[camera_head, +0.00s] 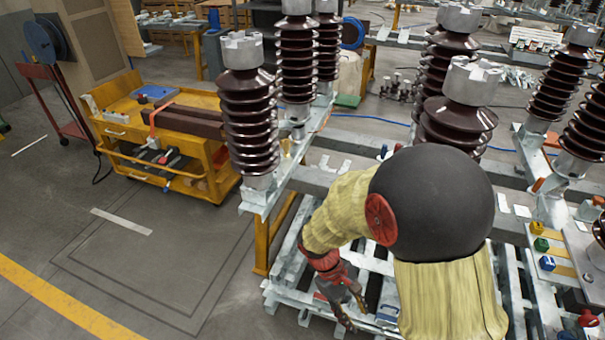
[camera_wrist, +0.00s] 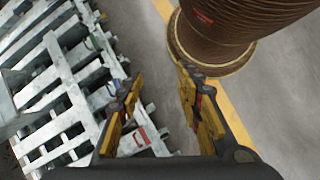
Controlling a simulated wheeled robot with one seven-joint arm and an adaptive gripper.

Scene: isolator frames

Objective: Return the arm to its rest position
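My arm, with its cream sleeves and black round joint, reaches over the metal frames in the head view. It bends down to the left, and its red and dark gripper (camera_head: 345,302) hangs low over the grey slatted metal frame (camera_head: 285,290). In the wrist view my gripper (camera_wrist: 160,84) is open, with its two yellow-padded fingers apart and nothing between them. Grey floor shows through the gap. The slatted frame (camera_wrist: 62,70) lies to the left of the fingers. I cannot tell how far the fingertips are from it.
Brown ribbed isolators (camera_head: 250,125) stand on metal rails close behind and beside my arm. A yellow cart (camera_head: 215,178) stands at the left. The floor (camera_head: 150,260) left of the frame is clear. A brown ribbed cylinder (camera_wrist: 215,30) rises beyond the fingers in the wrist view.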

